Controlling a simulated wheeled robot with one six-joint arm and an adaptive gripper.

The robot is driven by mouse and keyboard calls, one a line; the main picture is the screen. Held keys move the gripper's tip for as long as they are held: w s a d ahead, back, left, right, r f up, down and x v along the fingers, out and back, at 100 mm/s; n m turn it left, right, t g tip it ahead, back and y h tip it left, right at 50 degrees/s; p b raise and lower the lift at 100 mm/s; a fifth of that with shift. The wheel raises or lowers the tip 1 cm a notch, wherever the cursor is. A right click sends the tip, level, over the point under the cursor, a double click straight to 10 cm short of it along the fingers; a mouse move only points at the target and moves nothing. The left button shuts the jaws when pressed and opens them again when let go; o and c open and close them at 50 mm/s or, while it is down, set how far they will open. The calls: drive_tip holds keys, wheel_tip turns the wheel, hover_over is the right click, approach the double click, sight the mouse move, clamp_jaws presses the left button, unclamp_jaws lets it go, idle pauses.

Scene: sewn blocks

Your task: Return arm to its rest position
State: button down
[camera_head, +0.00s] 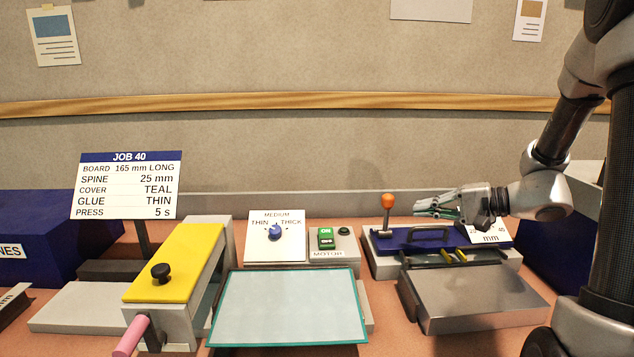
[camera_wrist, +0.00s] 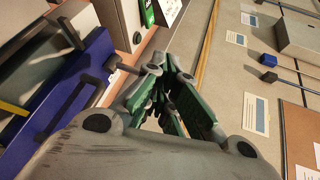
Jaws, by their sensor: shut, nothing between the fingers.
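My gripper (camera_head: 428,207) is raised above the blue-topped fixture (camera_head: 395,240) at the right of the bench, pointing left and holding nothing. Its fingers are together. In the wrist view the green-padded fingers of my gripper (camera_wrist: 165,100) fill the middle. My arm (camera_head: 548,175) reaches in from the right edge of the head view. In the wrist view the blue fixture (camera_wrist: 70,75) lies at the left, close by; I cannot tell the exact gap to its lever.
An orange-knobbed lever (camera_head: 387,203) stands just left of the fingertips. A metal block (camera_head: 480,295) is in front. A teal-edged plate (camera_head: 288,307), a yellow-topped unit (camera_head: 180,262), a dial panel (camera_head: 276,240) and a job sign (camera_head: 126,186) stand further left. Air above the bench is free.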

drive_tip(key=s+r+n+g+h, duration=0.2)
drive_tip(key=s+n+g+h, duration=0.35)
drive_tip(key=s, duration=1.25)
drive_tip(key=s+d+r+n+t+h, duration=0.1)
drive_tip(key=s+d+r+t+h, duration=0.1)
drive_tip(key=s+d+r+h, duration=0.2)
drive_tip(key=s+d+h, duration=0.1)
drive_tip(key=d+h, duration=0.2)
drive_tip(key=d, duration=0.1)
drive_tip(key=shift+s+d, duration=0.15)
drive_tip(key=shift+d, duration=0.2)
drive_tip(key=shift+n, duration=0.25)
